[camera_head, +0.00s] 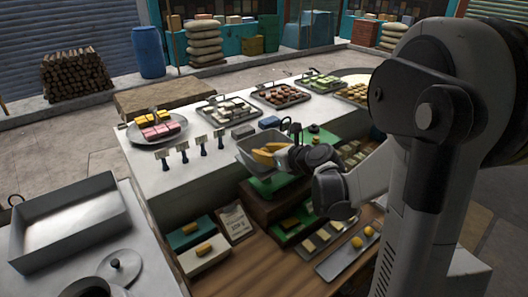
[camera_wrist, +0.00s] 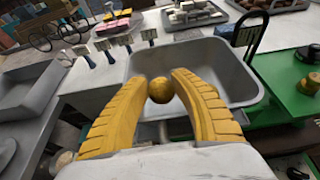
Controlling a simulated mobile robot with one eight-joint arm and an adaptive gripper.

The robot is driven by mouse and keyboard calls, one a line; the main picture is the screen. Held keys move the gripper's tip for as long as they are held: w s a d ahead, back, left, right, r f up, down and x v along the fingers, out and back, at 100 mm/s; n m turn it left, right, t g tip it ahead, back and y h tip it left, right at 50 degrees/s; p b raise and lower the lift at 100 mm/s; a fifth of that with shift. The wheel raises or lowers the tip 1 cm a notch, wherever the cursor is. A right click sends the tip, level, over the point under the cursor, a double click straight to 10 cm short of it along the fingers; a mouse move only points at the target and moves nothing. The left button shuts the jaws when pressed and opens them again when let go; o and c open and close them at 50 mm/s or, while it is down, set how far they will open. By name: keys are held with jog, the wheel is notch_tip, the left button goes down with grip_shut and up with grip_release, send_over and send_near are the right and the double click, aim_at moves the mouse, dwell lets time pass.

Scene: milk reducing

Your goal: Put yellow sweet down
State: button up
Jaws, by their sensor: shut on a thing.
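My gripper (camera_wrist: 160,88) has two yellow ridged fingers, shut on a round yellow-brown sweet (camera_wrist: 160,91) held between the fingertips. In the wrist view the sweet is over a grey metal pan (camera_wrist: 215,55) with raised sides; I cannot tell its exact height above the pan floor. In the head view my gripper (camera_head: 262,152) reaches in from the right over the pan (camera_head: 246,141), which sits at a green scale (camera_head: 272,184). The held sweet cannot be made out there.
Sweet trays (camera_head: 231,108) line the back of the white counter (camera_head: 180,185). Small label stands (camera_head: 184,152) stand left of the pan. A black hooked handle (camera_wrist: 250,32) rises at the pan's right. An empty metal tray (camera_head: 70,220) lies at the left.

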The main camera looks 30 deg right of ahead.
jog(key=shift+f, duration=0.1)
jog(key=o, duration=0.7)
jog(key=shift+c, duration=0.2)
jog(key=shift+r+p, duration=0.5)
jog(key=p+v, duration=0.2)
jog(key=v, duration=1)
jog(key=s+a+n+g, duration=0.4)
jog(key=s+a+n, duration=0.2)
jog(key=a+n, duration=0.7)
jog(key=s+a+n+g+h, duration=0.1)
jog(key=s+n, duration=0.3)
jog(key=n, duration=0.6)
jog(key=s+f+n+g+h, duration=0.1)
jog(key=s+n, duration=0.4)
jog(key=n, duration=0.5)
jog(key=shift+s+a+f+n+h, duration=0.15)
jog(key=shift+s+a+n+h, duration=0.15)
jog(key=shift+s+a+n, duration=0.1)
